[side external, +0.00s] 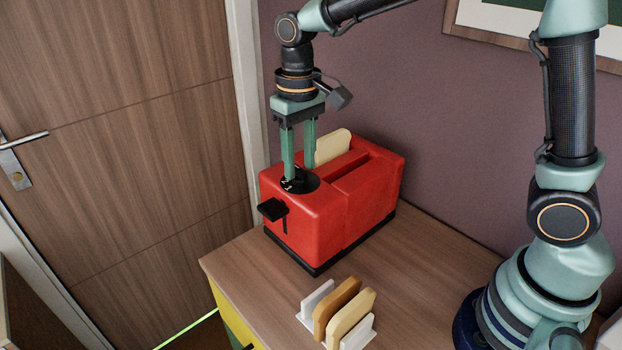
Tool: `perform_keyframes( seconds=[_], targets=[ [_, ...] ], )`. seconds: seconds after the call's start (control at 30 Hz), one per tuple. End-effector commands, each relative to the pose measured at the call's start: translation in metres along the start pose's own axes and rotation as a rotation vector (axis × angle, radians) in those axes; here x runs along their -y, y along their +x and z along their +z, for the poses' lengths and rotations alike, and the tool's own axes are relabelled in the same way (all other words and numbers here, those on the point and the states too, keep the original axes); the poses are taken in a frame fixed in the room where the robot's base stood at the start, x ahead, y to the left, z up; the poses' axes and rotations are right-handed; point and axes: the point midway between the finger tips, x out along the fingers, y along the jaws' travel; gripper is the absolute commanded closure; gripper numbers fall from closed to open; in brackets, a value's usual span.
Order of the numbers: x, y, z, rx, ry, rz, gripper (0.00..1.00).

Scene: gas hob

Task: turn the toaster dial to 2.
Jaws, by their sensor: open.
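The red toaster (322,213) stands on the wooden cabinet top against the wall. Its round black dial (303,184) is on the top face at the left end, partly hidden behind my gripper's fingers. The dial's setting marks are too small to read. My gripper (297,172) points straight down over the dial, with its two green fingers apart, and the fingertips are down at the dial. I cannot tell whether they touch it. A slice of bread (332,146) stands up out of the rear slot, just behind the fingers.
A black lever (271,209) sticks out of the toaster's left end. A white rack (357,334) with slices of toast (336,306) stands in front on the cabinet top (420,245). A wooden door (125,130) is at left.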

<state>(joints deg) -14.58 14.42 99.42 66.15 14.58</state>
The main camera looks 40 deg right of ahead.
Motion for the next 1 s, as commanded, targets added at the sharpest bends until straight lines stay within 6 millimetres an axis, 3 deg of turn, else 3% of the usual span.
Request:
perform_keyframes(
  seconds=[0.33,0.37,0.47,1.0],
  targets=[
    [-0.0001,0.005,0.0003,0.001,0.0,0.0,0.57],
    [-0.0001,0.005,0.0003,0.001,0.0,0.0,0.61],
    [-0.0001,0.0048,0.0003,0.0,0.0,0.0,1.0],
    [-0.0001,0.0043,0.0001,0.0,-0.094,0.0,1.0]
  ],
)
